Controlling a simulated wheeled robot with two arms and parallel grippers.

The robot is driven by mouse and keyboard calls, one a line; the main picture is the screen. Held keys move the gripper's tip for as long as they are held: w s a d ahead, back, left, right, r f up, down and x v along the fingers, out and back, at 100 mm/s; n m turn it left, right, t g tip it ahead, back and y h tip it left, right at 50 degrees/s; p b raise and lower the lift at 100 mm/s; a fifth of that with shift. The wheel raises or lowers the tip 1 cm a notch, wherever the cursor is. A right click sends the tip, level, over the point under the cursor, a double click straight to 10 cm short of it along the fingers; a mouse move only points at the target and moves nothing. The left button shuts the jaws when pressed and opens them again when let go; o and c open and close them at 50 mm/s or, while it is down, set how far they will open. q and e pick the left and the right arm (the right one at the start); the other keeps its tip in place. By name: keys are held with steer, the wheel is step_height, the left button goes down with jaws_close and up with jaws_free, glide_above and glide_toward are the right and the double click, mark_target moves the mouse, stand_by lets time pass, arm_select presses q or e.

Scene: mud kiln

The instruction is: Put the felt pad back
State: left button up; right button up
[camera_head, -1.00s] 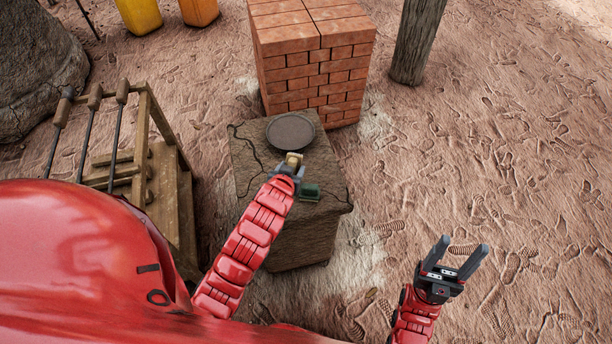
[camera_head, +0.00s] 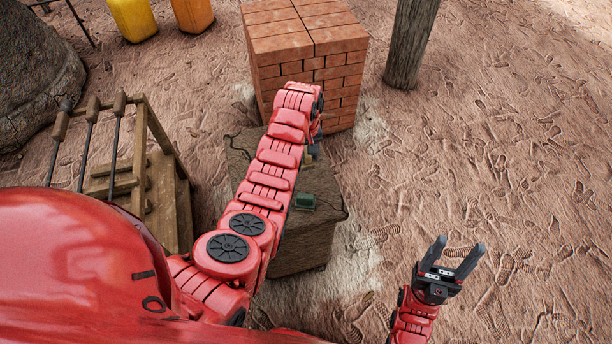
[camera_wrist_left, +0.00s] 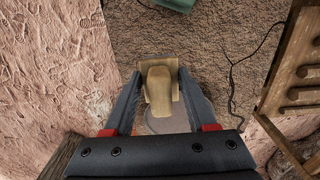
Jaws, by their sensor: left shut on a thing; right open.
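My left gripper (camera_wrist_left: 158,90) is shut on a tan block with a rounded raised grip, which I take to be the felt pad (camera_wrist_left: 160,92). In the head view my left gripper (camera_head: 313,150) is mostly hidden by its own arm, above the rough stone block (camera_head: 330,203). The round grey disc seen earlier is covered by my arm in the head view; part of a grey round surface (camera_wrist_left: 205,112) shows below the pad in the left wrist view. I cannot tell whether they touch. My right gripper (camera_head: 456,258) is open and empty, off to the right.
A small green object (camera_head: 304,201) sits on the stone block near its front. A brick stack (camera_head: 310,60) stands behind it and a wooden rack with rods (camera_head: 150,190) to the left. A wooden post (camera_head: 411,40) stands at the back. Sandy ground to the right is clear.

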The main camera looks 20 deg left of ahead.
mark_target(306, 167)
arm_select(q)
step_height(306, 167, down, 5)
steer(key=shift+f, duration=0.15)
steer(key=shift+s+f, duration=0.1)
steer(key=shift+f, duration=0.3)
steer(key=shift+f+b, duration=0.6)
steer(key=shift+f, duration=0.9)
steer(key=o, duration=1.2)
steer(key=shift+r, duration=0.1)
